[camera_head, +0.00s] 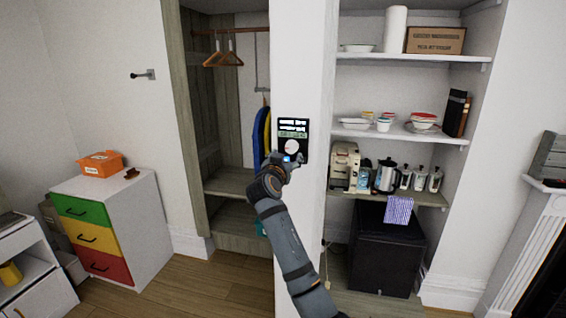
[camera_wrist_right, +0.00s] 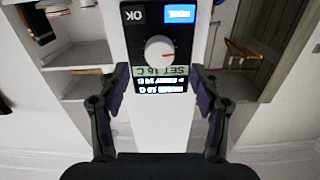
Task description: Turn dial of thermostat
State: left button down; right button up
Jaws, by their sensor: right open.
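The black thermostat (camera_head: 293,133) is fixed to the white wall pillar, with a lit display and a round white dial (camera_head: 291,146). In the right wrist view the thermostat (camera_wrist_right: 130,42) appears upside down; its dial (camera_wrist_right: 160,50) has a red mark, and the screen reads "SET 16 C". An OK button and a blue lit button are beyond the dial. My right gripper (camera_head: 288,163) is just below the dial in the head view. In the wrist view its fingers (camera_wrist_right: 159,92) are wide apart, with nothing between them, apart from the dial. My left gripper is out of view.
Open shelves (camera_head: 400,132) with dishes, a kettle (camera_head: 386,176) and a coffee machine (camera_head: 344,166) stand right of the pillar. An open wardrobe with hangers (camera_head: 223,57) is on the left. A drawer cabinet (camera_head: 146,205) stands further left. Wooden floor is clear between.

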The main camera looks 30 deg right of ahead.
jog(key=v, duration=0.5)
jog(key=shift+s+a, duration=0.1)
